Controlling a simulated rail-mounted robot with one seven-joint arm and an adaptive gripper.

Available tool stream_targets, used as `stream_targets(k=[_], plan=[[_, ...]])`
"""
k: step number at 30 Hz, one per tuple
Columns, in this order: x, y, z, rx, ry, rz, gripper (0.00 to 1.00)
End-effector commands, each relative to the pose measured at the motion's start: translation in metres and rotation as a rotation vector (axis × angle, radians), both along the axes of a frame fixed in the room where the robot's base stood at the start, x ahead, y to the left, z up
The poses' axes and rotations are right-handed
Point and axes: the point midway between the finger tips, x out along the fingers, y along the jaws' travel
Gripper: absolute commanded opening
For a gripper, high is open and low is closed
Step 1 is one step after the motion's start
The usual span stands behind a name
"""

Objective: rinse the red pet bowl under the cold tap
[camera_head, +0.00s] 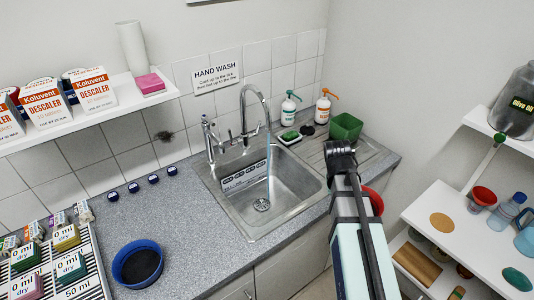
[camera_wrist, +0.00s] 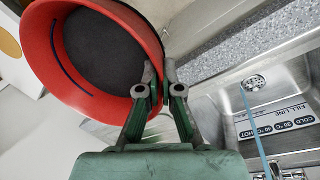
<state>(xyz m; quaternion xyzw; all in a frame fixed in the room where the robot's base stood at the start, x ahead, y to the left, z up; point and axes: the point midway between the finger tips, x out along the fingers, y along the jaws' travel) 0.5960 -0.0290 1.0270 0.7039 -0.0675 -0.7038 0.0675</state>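The red pet bowl (camera_wrist: 52,48) fills the upper left of the wrist view, with a dark grey inside and a dark curved line on its inner wall. My gripper (camera_wrist: 160,68) has one finger inside the bowl and one outside, closed on its rim. In the head view a red part of the bowl (camera_head: 374,201) shows beside my arm, off the counter's front edge; my arm hides the rest and the gripper. The steel sink (camera_head: 290,185) lies to the left. A bluish stream (camera_head: 268,160) runs from the curved tap (camera_head: 247,100) into it.
A blue bowl (camera_head: 120,270) stands on the counter at the left. Soap bottles (camera_head: 289,108) and a green tub (camera_head: 345,127) stand behind the sink. A temperature and fill-line label (camera_wrist: 280,119) is on the sink wall. White shelves (camera_head: 450,240) with several items stand at the right.

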Motion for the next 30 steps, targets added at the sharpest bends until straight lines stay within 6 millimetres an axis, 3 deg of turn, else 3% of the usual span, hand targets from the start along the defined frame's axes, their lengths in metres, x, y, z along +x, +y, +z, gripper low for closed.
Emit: stream_targets(k=[24,30], plan=[[-0.044,-0.017,0.037,0.0,0.0,-0.001,0.0],[-0.047,-0.018,0.04,0.0,0.0,0.0,0.0]])
